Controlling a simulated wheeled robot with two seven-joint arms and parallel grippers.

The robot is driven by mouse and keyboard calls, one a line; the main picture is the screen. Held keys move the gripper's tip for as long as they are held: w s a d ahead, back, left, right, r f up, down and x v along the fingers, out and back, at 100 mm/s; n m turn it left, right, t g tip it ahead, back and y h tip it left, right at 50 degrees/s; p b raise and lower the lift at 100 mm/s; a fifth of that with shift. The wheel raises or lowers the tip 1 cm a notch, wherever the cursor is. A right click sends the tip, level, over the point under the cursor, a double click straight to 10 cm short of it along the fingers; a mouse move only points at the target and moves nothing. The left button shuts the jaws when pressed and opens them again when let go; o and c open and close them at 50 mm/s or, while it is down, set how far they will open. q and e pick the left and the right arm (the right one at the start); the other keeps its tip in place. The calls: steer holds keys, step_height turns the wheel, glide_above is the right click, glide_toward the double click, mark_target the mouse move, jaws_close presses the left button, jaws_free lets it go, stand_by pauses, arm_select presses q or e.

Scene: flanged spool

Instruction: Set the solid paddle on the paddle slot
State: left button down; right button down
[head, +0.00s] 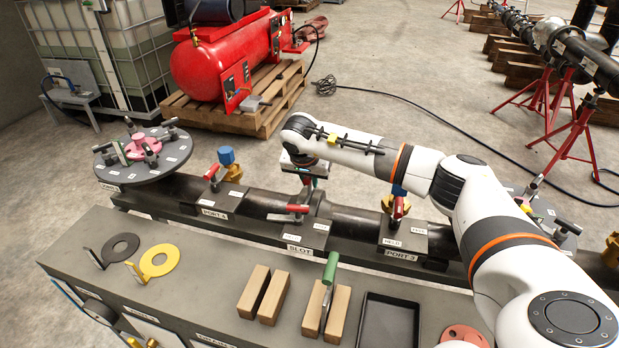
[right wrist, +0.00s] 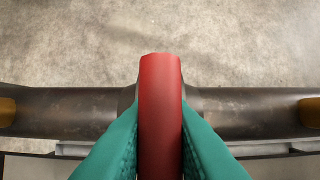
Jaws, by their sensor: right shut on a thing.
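My right gripper (head: 309,184) reaches down over the pipe near the block labelled SLOT (head: 299,239). Its teal fingers are shut on a red handle (head: 297,208), which also shows between the fingers in the right wrist view (right wrist: 160,110). The handle is close above the slot block; I cannot tell whether it touches it. No disc shows below the handle, so I cannot tell whether it belongs to the solid paddle. My left gripper is not in view.
The dark pipe (head: 248,198) carries port blocks with red levers on both sides of the slot. Wooden blocks (head: 254,292), a green-handled tool (head: 331,267) and a black tray (head: 388,322) occupy the bench. A round flange plate (head: 112,174) stands at the pipe's left end.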

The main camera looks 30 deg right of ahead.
steer(key=c, duration=1.3)
jaws_free()
steer(key=shift+o, duration=0.2)
steer(key=shift+f, duration=0.1)
steer(key=b+v, duration=0.1)
steer(key=v, duration=1.1)
